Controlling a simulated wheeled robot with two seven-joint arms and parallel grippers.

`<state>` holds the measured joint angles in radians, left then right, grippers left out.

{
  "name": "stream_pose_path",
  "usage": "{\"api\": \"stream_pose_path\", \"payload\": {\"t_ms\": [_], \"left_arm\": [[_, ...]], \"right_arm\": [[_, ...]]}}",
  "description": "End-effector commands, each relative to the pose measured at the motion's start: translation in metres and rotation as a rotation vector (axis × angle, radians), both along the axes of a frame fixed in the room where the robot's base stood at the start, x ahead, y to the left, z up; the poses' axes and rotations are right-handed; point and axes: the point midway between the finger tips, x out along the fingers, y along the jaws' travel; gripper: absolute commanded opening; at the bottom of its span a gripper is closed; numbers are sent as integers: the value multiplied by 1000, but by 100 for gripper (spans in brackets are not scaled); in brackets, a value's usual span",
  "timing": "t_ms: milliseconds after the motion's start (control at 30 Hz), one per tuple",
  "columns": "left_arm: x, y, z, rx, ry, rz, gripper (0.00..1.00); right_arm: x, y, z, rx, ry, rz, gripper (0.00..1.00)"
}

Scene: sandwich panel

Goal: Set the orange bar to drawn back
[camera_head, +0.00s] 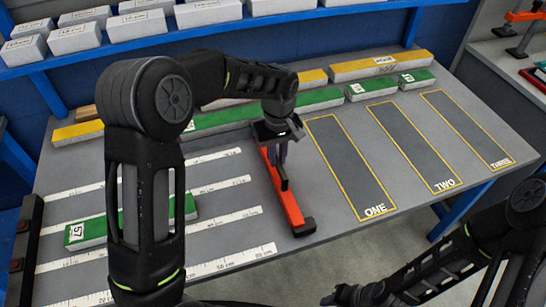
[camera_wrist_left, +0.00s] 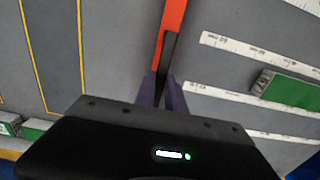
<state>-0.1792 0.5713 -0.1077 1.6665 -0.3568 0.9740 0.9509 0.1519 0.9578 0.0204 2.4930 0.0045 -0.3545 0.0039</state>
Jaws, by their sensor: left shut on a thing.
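The orange bar (camera_head: 290,204) lies on the grey table, left of the area marked ONE, with a black foot at its near end and a dark upright part on it. It also shows in the left wrist view (camera_wrist_left: 173,25). My left gripper (camera_head: 281,155) is over the bar's far part. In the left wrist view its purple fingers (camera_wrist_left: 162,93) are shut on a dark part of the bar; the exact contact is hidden. My right gripper (camera_head: 345,294) is low at the bottom edge, away from the bar, and its jaws are unclear.
Outlined areas ONE (camera_head: 350,165), TWO (camera_head: 415,145) and THREE (camera_head: 465,128) on the right are empty. White rulers (camera_head: 225,258) and a green block (camera_head: 90,232) are on the left. Green and yellow blocks (camera_head: 380,65) line the back, below a blue shelf of white boxes.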

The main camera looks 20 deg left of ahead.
Motion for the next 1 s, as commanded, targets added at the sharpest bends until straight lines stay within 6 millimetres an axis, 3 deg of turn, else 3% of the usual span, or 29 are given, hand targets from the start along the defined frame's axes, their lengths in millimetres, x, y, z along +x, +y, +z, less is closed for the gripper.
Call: {"api": "stream_pose_path", "payload": {"t_ms": [100,133,367,733,1000], "left_arm": [[3,-4,2,-8,-11,-1,0],[3,-4,2,-8,-12,-1,17],[2,-3,2,-6,-9,-1,36],[2,-2,5,-4,-8,-1,36],[3,-2,42,-5,-11,-2,36]], "right_arm": [[0,0,0,0,0,0,36],[0,0,0,0,0,0,36],[0,0,0,0,0,0,36],[0,0,-1,0,0,0,36],[1,0,-8,2,-3,0,36]]}}
